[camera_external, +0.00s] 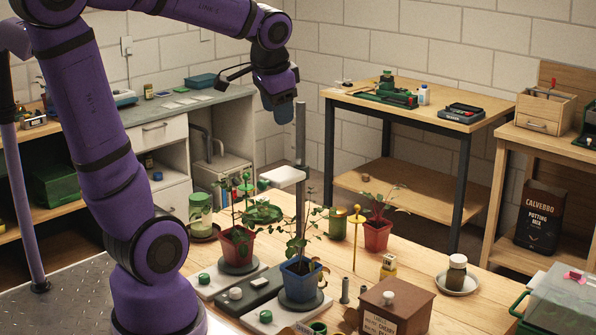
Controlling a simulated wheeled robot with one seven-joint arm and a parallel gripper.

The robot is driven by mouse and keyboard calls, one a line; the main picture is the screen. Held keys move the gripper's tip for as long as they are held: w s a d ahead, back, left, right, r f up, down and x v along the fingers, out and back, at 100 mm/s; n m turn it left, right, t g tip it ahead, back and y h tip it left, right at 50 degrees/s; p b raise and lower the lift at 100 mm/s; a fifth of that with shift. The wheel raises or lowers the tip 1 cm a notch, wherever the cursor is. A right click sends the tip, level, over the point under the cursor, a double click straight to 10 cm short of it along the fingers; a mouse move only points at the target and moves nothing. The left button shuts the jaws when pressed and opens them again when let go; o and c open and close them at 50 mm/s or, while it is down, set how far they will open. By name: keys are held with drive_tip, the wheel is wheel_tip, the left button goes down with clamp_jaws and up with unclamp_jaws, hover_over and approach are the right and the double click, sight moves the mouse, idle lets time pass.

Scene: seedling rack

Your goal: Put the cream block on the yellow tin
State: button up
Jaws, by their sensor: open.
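My gripper (279,108) hangs pointing down, high above the wooden table, beside the top of a grey post (300,135). Its jaws are open and I see nothing held in them. A pale cream, block-like piece (283,175) is beside the post, well below my gripper and apart from it; I cannot tell whether it is the cream block or part of the stand.
Potted plants crowd the table: a red pot (237,246), a blue pot (300,279) and another red pot (377,235). A brown box (397,308) is at the front. A jar (456,273) stands on a saucer at right. The wooden table (440,240) has bare room behind it.

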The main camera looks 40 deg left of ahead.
drive_tip(key=s+n+t+h, duration=0.1)
drive_tip(key=s+n, duration=0.3)
drive_tip(key=s, duration=0.8)
drive_tip(key=shift+s+a+f+t+h, duration=0.2)
drive_tip(key=shift+a+f+t+h, duration=0.1)
drive_tip(key=shift+a+f+t, duration=0.1)
idle(0.3)
